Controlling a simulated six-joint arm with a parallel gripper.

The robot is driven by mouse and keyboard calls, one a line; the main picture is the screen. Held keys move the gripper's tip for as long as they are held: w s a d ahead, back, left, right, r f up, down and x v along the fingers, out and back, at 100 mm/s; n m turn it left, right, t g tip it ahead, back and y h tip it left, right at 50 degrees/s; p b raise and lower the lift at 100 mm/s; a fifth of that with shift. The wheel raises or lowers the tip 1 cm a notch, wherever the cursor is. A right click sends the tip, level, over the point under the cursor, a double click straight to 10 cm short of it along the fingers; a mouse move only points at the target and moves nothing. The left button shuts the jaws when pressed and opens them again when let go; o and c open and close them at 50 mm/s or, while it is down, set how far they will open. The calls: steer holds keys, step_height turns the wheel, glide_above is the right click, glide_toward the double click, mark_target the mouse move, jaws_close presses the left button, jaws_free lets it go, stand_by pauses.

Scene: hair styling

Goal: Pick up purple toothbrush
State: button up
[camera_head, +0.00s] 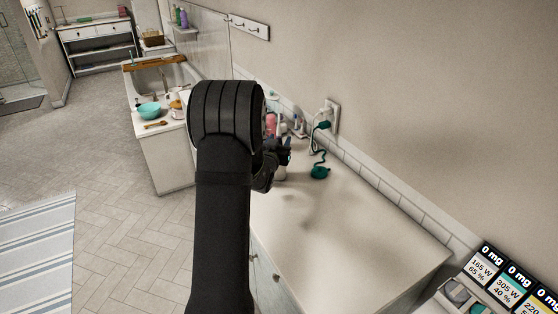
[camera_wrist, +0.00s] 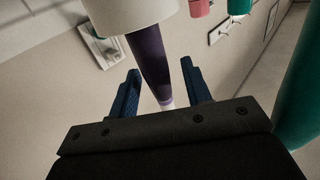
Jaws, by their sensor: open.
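In the wrist view, the purple toothbrush (camera_wrist: 150,62) extends from a white cup-like holder (camera_wrist: 125,12) at the top of the picture. Its far end is white and shows low between my fingers. My gripper (camera_wrist: 160,68) is open, with one blue-padded finger on each side of the purple shaft. Gaps show on both sides, so neither finger appears to touch it. In the head view my gripper (camera_head: 284,152) is over the counter near the wall, mostly behind my arm. I cannot make out the toothbrush there.
A pink bottle (camera_head: 271,124) and other small items stand near the wall. A green corded device (camera_head: 320,171) is plugged into the outlet (camera_head: 331,117). In the wrist view a large green object (camera_wrist: 301,95) is close at the right. The counter's near part (camera_head: 345,240) is clear.

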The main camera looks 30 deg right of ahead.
steer(key=shift+c, duration=0.4)
steer(key=c, duration=0.8)
steer(key=shift+r, duration=0.1)
